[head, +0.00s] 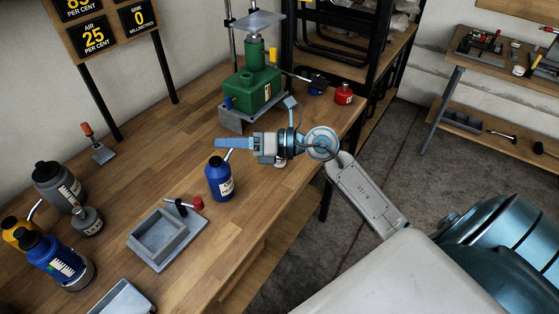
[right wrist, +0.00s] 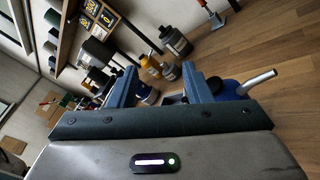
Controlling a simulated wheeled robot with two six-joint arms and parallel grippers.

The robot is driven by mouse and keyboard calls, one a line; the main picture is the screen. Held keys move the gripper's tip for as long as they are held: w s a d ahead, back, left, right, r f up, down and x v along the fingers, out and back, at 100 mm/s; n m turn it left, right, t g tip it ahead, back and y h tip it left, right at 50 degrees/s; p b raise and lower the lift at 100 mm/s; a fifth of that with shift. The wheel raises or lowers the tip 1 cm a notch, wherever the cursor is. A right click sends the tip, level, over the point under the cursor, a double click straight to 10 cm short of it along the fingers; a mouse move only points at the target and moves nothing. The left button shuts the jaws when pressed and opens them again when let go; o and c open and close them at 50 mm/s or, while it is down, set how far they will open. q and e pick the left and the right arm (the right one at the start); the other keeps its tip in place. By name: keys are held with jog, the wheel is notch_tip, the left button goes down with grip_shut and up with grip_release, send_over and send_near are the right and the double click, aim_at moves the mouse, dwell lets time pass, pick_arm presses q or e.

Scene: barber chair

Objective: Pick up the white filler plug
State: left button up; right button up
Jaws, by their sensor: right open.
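My right gripper (head: 222,143) is over the wooden bench, pointing left, with its jaws open and empty. Its two blue fingers also show apart in the right wrist view (right wrist: 162,88). A small pale piece (head: 279,164) shows just below the right wrist in the head view, mostly hidden; I cannot tell whether it is the white filler plug or part of my arm. No other clear white plug shows on the bench. A green pump unit (head: 252,92) stands on a grey base behind the gripper. My left gripper is not in view.
A blue bottle (head: 219,180) with a spout stands close below the fingers. A grey tray (head: 146,254) and several bottles (head: 60,186) are at the left. A red can (head: 343,94) stands at the bench's far right. Bare wood (head: 165,140) lies left of the gripper.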

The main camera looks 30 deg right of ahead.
jog(key=w+d+f+n+g+h, duration=0.2)
jog(key=d+f+n+g+h, duration=0.1)
jog(key=d+f+h, duration=0.15)
jog(key=m+g+h, duration=0.1)
jog(key=g+h, duration=0.2)
jog(key=h, duration=0.5)
send_near(280, 160)
jog(key=w+f+p, duration=0.1)
jog(key=w+f, duration=0.1)
jog(key=f, duration=0.1)
jog(key=shift+w+g+p, duration=0.2)
jog(key=shift+g+p, duration=0.1)
jog(key=shift+p, duration=0.05)
jog(key=shift+w+f+p, duration=0.1)
jog(key=shift+f+p, duration=0.1)
jog(key=shift+p, duration=0.1)
jog(key=p+x, duration=0.2)
jog(key=x, duration=0.2)
jog(key=shift+f, duration=0.15)
jog(key=shift+w+f, duration=0.15)
jog(key=shift+f, duration=0.05)
grip_shut()
